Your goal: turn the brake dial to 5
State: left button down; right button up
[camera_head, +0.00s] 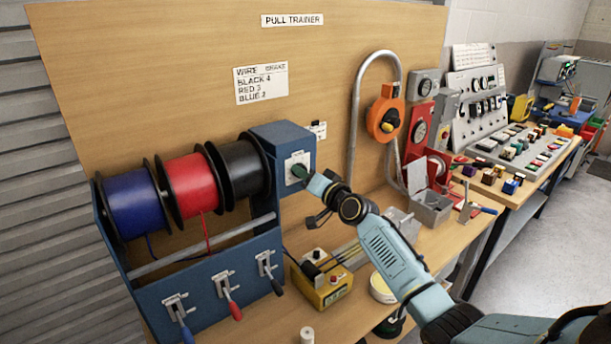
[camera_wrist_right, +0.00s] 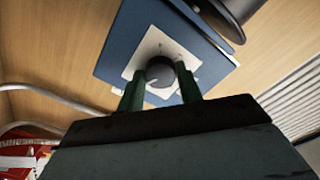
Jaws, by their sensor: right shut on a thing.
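The brake dial (camera_wrist_right: 160,73) is a dark round knob on a white square plate (camera_wrist_right: 134,58), fixed to a blue box (camera_head: 284,138) at the right end of the wire spool rack. My right gripper (camera_head: 301,172) reaches the plate from the right. In the right wrist view its two green fingers (camera_wrist_right: 161,84) stand on either side of the knob, shut on it. The fingers hide the dial in the head view. The numbers on the plate are too small to read, so the dial's setting cannot be told. My left gripper is not in view.
Blue, red and black wire spools (camera_head: 190,186) sit left of the box. A card (camera_head: 261,83) on the board reads black 4, red 3, blue 2. A grey curved pipe (camera_head: 355,115) rises behind.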

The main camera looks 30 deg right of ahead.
jog(key=shift+m, duration=1)
jog(key=o, duration=1)
jog(key=s, duration=0.9)
jog(key=s+d, duration=0.1)
jog(key=s, duration=0.3)
jog(key=shift+s, duration=0.2)
